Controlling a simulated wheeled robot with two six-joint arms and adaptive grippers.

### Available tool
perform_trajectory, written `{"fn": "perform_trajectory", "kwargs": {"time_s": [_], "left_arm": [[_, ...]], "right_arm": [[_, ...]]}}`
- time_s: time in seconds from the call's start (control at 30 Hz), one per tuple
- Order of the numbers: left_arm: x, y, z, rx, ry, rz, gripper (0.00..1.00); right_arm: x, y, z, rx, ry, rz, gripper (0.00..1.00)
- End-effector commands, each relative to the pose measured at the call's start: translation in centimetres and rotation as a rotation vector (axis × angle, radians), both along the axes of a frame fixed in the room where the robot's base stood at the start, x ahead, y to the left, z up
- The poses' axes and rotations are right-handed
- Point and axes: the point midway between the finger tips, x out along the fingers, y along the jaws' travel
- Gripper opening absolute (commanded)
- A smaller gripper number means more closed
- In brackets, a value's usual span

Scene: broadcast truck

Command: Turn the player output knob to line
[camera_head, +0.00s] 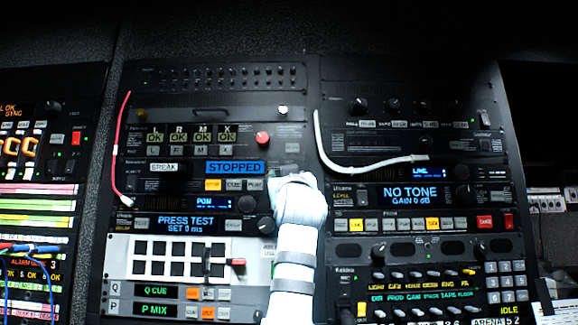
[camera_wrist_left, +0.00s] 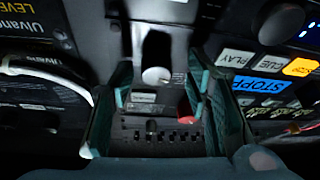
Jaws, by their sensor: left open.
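My left gripper (camera_head: 297,182) reaches up from the bottom centre to the rack, just right of the player panel's STOPPED display (camera_head: 235,167). Its own body hides the fingertips there. In the left wrist view, which is upside down, the gripper (camera_wrist_left: 158,78) is open, with a finger on each side of a dark knob with a pale end (camera_wrist_left: 156,60). Gaps show between the knob and both fingers. The knob is hidden in the head view. I take it for the player output knob; I cannot read its label or setting. My right gripper is not in view.
A red knob (camera_head: 262,138) sits above the STOPPED display and CUE and PLAY buttons. A white cable (camera_head: 330,150) hangs right of the gripper, a red cable (camera_head: 117,150) at the left. The NO TONE unit (camera_head: 411,193) is to the right.

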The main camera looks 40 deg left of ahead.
Motion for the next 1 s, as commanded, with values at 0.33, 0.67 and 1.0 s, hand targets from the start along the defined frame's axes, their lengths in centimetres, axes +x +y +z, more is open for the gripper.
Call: {"fn": "perform_trajectory", "kwargs": {"time_s": [0.33,0.67,1.0], "left_arm": [[0.28,0.13,-0.11,0.001,0.001,-0.001,0.34],[0.27,-0.07,-0.1,0.001,0.001,-0.001,0.0],[0.17,0.17,-0.11,0.059,0.041,-0.001,0.0]], "right_arm": [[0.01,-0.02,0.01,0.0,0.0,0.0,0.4],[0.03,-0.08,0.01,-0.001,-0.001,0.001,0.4],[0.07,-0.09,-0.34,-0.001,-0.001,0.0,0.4]]}}
